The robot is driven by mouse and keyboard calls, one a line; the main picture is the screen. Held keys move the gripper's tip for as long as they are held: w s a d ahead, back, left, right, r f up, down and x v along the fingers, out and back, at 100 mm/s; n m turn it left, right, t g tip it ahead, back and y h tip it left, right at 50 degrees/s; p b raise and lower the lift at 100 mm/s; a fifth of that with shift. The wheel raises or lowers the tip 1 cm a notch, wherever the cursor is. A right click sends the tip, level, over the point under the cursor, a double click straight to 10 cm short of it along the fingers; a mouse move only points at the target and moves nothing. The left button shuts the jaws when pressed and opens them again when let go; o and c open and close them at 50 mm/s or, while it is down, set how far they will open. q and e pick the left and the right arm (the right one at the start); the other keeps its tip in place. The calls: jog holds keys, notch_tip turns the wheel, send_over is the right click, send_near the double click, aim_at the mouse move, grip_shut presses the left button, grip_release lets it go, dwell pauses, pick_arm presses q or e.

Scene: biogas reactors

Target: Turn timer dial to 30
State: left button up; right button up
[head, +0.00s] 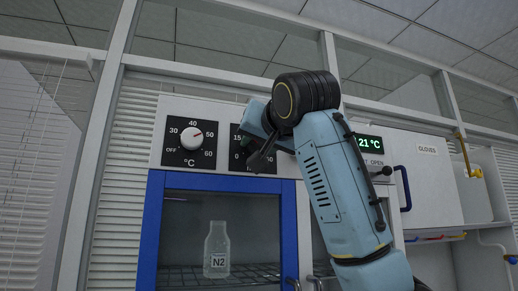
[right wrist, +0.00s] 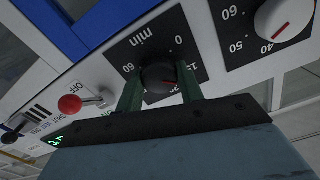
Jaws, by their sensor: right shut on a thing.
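The timer dial (right wrist: 158,77) is a dark round knob with a red mark on a black plate (right wrist: 125,52) lettered "min" and "0". In the right wrist view my right gripper (right wrist: 159,90) has its two green fingers on either side of the dial, shut on it. My left gripper is not in view.
The white temperature dial (head: 191,138) is left of the timer. Below is a blue-framed door (head: 153,230) with a bottle marked N2 (head: 217,250) behind it. A green 21 °C display (head: 369,144) is at right. A red-knobbed lever (right wrist: 70,103) shows in the wrist view.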

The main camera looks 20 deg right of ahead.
jog(key=m+b, duration=0.1)
jog(key=m, duration=0.4)
jog(key=shift+m, duration=2.5)
jog(key=o, duration=1)
jog(key=s+b, duration=0.4)
jog(key=s, duration=0.9)
jog(key=shift+s+d, duration=0.2)
jog(key=shift+d, duration=0.05)
